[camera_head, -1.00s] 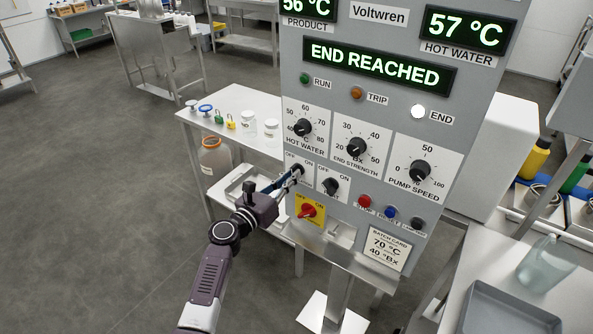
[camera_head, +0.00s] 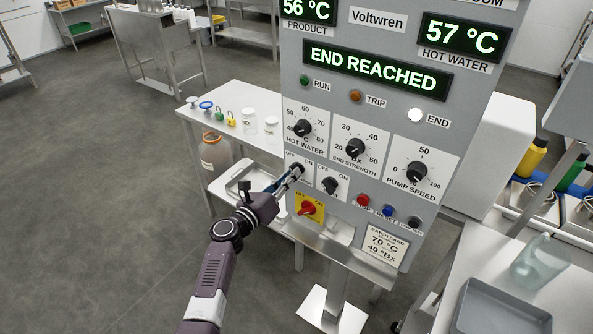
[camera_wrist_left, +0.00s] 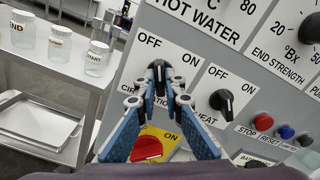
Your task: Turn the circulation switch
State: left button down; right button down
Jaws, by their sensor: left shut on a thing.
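The circulation switch (camera_wrist_left: 158,72) is a black knob on a white plate marked OFF and ON, low on the left of the grey panel. My left gripper (camera_wrist_left: 158,92) is shut on this knob, with a blue-sided finger on each side. The fingers hide part of the knob and the middle of its label. The visible top of the knob points roughly upward, between OFF and ON. In the head view the left gripper (camera_head: 295,172) reaches the same switch from the lower left. My right gripper is not in view.
The heat switch (camera_head: 329,185) is close on the right. A red switch on a yellow plate (camera_head: 308,208) lies just below. Stop and reset buttons (camera_head: 363,200) are further right. A display (camera_head: 376,69) reads END REACHED, and the END lamp (camera_head: 415,115) is white. A side table (camera_head: 228,97) holds jars.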

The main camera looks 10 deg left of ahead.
pick_arm(q)
jog(key=shift+f+n+p, duration=0.1)
jog(key=shift+n+p, duration=0.65)
jog(key=shift+n, duration=0.25)
jog(key=shift+n+p, duration=0.55)
jog(key=shift+n, duration=0.05)
jog(key=c, duration=2)
grip_release()
jog(key=shift+o, duration=0.2)
